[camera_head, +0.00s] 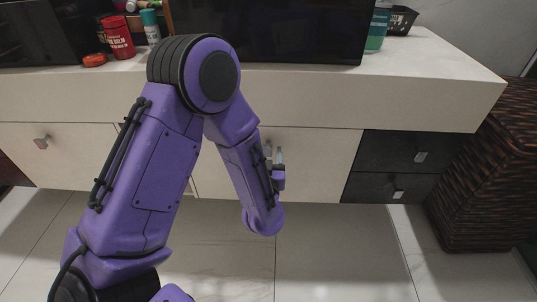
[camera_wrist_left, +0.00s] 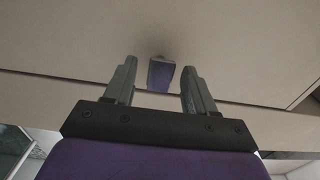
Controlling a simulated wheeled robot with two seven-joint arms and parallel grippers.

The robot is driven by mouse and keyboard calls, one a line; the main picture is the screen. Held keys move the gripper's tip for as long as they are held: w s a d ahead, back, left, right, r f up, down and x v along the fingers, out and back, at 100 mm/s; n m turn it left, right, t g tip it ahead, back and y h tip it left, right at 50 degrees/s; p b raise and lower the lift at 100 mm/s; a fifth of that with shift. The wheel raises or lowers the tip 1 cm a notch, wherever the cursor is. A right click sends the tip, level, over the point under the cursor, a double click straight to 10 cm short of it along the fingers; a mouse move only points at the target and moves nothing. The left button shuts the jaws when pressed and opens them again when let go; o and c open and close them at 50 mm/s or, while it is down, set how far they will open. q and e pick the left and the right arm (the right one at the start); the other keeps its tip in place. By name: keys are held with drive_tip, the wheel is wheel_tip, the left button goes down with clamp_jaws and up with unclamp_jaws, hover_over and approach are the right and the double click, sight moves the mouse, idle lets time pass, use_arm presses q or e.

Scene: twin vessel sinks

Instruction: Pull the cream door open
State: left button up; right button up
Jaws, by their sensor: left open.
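The cream door (camera_head: 315,160) is in the middle of the cabinet front, left of the dark drawers, and looks shut. In the head view my left gripper (camera_head: 275,160) is in front of this door, partly hidden by my purple forearm. In the left wrist view the cream panel (camera_wrist_left: 70,35) fills the upper part. A small knob (camera_wrist_left: 161,76) with a purplish face sits between the two grey fingers of my left gripper (camera_wrist_left: 159,66). The fingers are open, with a gap on each side of the knob. My right gripper is not in view.
A second cream front with a knob (camera_head: 41,142) is at the left. Dark drawers (camera_head: 400,152) are at the right, beside a brown woven basket (camera_head: 495,165). The cream countertop (camera_head: 430,75) overhangs the doors and holds a red cup (camera_head: 118,37). The tiled floor (camera_head: 330,255) below is clear.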

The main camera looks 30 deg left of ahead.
use_arm(q)
drive_tip(key=shift+x, duration=1.1)
clamp_jaws()
drive_tip(key=shift+d, duration=0.2)
